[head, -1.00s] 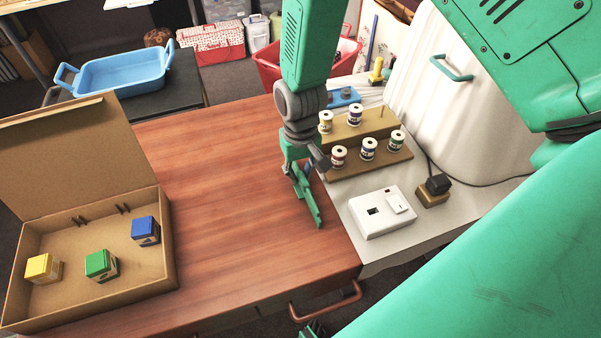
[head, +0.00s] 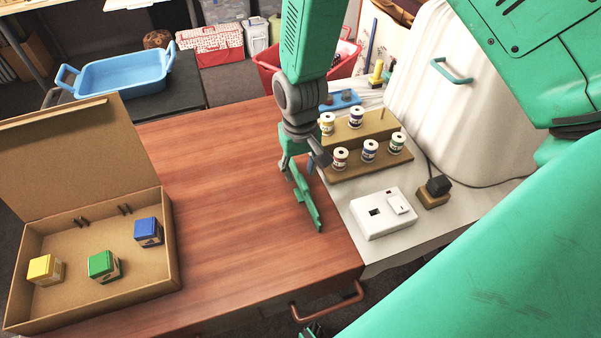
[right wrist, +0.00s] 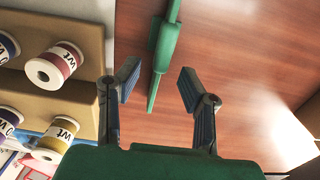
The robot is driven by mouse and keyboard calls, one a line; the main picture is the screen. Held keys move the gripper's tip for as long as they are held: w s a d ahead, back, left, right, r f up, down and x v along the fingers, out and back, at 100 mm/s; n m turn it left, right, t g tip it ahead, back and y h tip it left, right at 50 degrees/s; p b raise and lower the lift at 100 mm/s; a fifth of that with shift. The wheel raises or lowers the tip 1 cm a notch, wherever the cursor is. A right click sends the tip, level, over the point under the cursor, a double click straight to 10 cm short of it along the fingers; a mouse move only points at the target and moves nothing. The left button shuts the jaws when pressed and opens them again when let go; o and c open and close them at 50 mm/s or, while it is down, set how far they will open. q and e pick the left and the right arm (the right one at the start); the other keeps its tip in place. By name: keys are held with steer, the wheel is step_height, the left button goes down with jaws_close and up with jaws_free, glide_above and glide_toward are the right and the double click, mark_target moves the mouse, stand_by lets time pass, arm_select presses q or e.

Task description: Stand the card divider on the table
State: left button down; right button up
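The card divider (head: 306,202) appears as a narrow green strip on the wooden table, near its right edge. It also shows in the right wrist view (right wrist: 164,48), seen almost edge-on from above. It looks set on its edge, though the angle leaves this uncertain. My right gripper (head: 301,163) is just over its far end in the head view. In the right wrist view the gripper's fingers (right wrist: 156,84) are spread wide and hold nothing. The divider shows beyond and between them, apparently clear of both fingertips. I see no clear part of my left gripper.
A spool rack (head: 350,170) with several spools stands close to the right of my gripper. A white switch box (head: 382,222) is in front of it. An open cardboard box (head: 90,297) holds yellow, green and blue blocks at left. The wooden table (head: 220,200) between is clear.

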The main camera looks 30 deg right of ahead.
mark_target(301, 174)
step_height(301, 174, up, 10)
steer(key=p, duration=0.1)
steer(key=shift+d+f, duration=0.15)
steer(key=shift+d, duration=0.1)
steer(key=shift+a, duration=0.15)
